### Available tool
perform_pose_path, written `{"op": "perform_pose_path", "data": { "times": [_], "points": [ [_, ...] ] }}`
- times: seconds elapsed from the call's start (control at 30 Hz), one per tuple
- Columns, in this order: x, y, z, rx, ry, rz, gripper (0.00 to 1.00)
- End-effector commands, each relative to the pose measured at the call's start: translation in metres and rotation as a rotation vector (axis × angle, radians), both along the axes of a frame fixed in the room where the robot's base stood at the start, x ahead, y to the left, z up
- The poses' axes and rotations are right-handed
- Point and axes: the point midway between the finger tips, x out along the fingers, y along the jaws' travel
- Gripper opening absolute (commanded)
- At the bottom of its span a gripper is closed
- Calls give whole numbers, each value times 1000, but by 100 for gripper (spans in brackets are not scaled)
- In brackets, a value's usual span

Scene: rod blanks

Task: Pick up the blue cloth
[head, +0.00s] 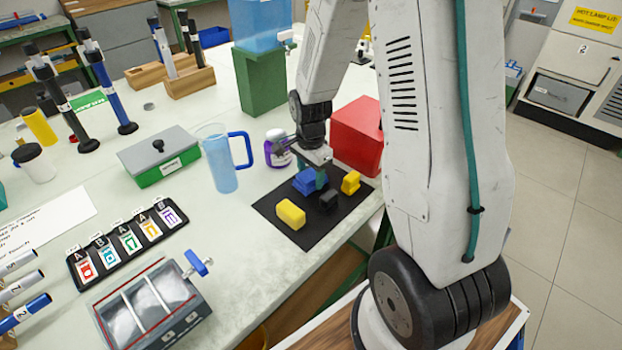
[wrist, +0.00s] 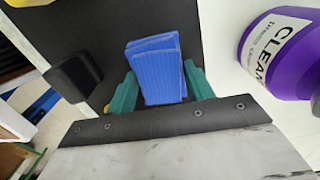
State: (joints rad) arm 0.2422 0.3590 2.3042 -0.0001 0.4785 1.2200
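The blue cloth (head: 309,181) is a folded, ribbed stack on the black mat (head: 272,213) in the head view. In the wrist view the blue cloth (wrist: 157,70) is upright in the picture, between the two teal fingers of my gripper (wrist: 161,85). The fingers are spread apart, one on each side of the cloth and close to its edges. I cannot tell whether they touch it. In the head view my gripper (head: 318,172) points down at the cloth, and the wrist partly covers the scene there.
On the mat are a yellow block (head: 290,214), a black block (head: 328,200) and another yellow piece (head: 351,183). A purple-labelled cleaner container (head: 277,148) stands close behind, beside a red box (head: 357,137). A blue-handled jug (head: 219,160) is left of these.

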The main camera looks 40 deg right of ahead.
Motion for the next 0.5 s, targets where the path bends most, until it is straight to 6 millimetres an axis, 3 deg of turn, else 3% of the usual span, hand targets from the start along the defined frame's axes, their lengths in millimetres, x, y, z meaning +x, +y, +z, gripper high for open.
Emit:
{"op": "perform_pose_path", "data": {
  "times": [0.33,0.5],
  "points": [
    [0,0,2,0,-1,0,30],
    [1,0,23,-1,-5,0,30]
  ]
}}
